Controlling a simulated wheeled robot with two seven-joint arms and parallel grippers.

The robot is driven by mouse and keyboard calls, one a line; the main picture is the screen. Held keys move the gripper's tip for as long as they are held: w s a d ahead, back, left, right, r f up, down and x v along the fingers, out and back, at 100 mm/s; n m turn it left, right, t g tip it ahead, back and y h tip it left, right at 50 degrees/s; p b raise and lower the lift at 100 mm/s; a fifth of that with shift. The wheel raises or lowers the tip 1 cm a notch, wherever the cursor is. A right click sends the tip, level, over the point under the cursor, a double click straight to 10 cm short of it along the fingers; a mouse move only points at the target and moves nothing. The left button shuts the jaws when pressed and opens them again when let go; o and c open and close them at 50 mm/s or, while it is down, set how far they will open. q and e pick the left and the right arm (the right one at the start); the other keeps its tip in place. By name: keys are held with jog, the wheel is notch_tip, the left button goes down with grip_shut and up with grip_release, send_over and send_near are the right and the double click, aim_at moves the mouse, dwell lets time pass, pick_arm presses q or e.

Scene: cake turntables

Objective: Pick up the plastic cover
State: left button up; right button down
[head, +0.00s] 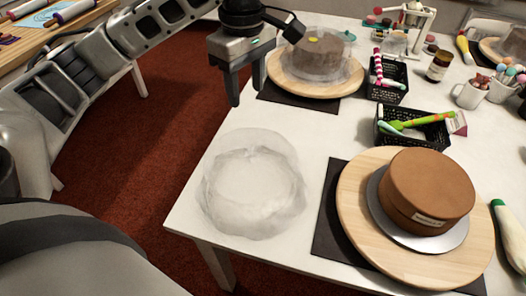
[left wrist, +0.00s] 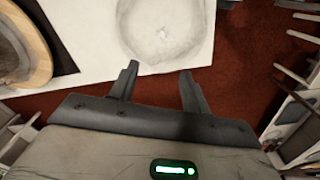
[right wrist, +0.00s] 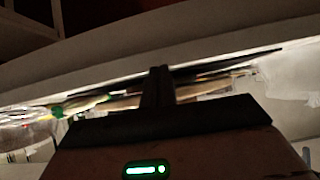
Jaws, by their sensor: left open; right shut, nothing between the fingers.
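A clear plastic cover (head: 252,190), round and see-through, lies on the white table (head: 225,140) near its left front corner. It also shows at the top of the left wrist view (left wrist: 165,32). My left gripper (head: 246,95) is open and empty, above and behind the cover in the head view, apart from it. In the left wrist view its two fingers (left wrist: 158,72) are spread, pointing toward the cover. My right gripper (right wrist: 160,70) has its fingers together with nothing between them; it is out of the head view.
A brown cake (head: 428,185) stands on a wooden turntable (head: 355,215) right of the cover. Another cake under a clear dome (head: 318,55) stands on a turntable behind. Black baskets (head: 432,135) with tools and a piping bag (head: 508,236) lie to the right.

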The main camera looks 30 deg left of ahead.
pick_arm(q)
jog(key=b, duration=0.1)
send_over(250, 150)
jog(key=f, duration=0.9)
jog(key=shift+a+f, duration=0.2)
jog(key=shift+f, duration=0.05)
jog(key=shift+d+f, duration=0.2)
jog(key=shift+f, duration=2.85)
grip_shut()
